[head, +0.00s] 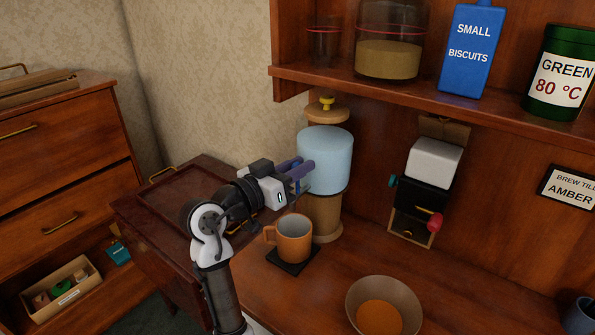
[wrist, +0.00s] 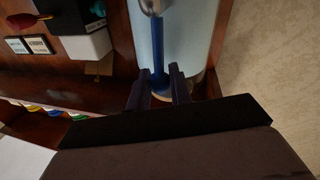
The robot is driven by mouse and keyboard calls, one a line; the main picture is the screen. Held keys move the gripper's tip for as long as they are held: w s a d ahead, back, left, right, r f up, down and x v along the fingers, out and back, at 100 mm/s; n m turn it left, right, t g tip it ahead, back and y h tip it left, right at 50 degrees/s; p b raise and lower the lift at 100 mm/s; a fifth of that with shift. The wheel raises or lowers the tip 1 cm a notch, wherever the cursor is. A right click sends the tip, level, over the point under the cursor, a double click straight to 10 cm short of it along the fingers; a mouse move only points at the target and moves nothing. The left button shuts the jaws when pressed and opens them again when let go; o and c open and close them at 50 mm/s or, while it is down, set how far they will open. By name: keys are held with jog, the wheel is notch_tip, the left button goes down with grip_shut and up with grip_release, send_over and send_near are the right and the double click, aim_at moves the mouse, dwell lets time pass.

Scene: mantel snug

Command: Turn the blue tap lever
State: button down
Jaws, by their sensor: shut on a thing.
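The tap lever is a slim blue bar (wrist: 158,50) in the wrist view, running from a silvery metal part at the top edge down between the fingers of my gripper (wrist: 160,88). My gripper is shut on the lever's lower end. An orange mug (head: 293,240) stands below on a dark mat (head: 286,263).
A wooden shelf (head: 400,92) with jars and tins overhangs the tank. A black and white dispenser (head: 425,185) with a red knob is on the right. A bowl (head: 384,300) stands at the front. A dark tray table (head: 185,190) lies behind my arm.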

jog(key=t+h+b, duration=0.1)
jog(key=b, duration=0.2)
jog(key=shift+s+a+f+b, duration=0.25)
jog(key=shift+s+f+b, duration=0.1)
jog(key=shift+f+b, duration=0.05)
jog(key=shift+s+a+r+h+b, duration=0.15)
jog(key=shift+h+b, duration=0.25)
jog(key=shift+b, duration=0.4)
jog(key=shift+r+m+t+b, duration=0.1)
jog(key=shift+m+t+b, duration=0.2)
jog(key=c, duration=1.3)
grip_release()
jog(key=shift+s, duration=0.1)
jog(key=b+v, duration=0.3)
jog(key=v, duration=1)
jog(key=shift+s+a+b, duration=0.2)
jog(key=shift+a+b, duration=0.15)
jog(key=shift+b, duration=0.05)
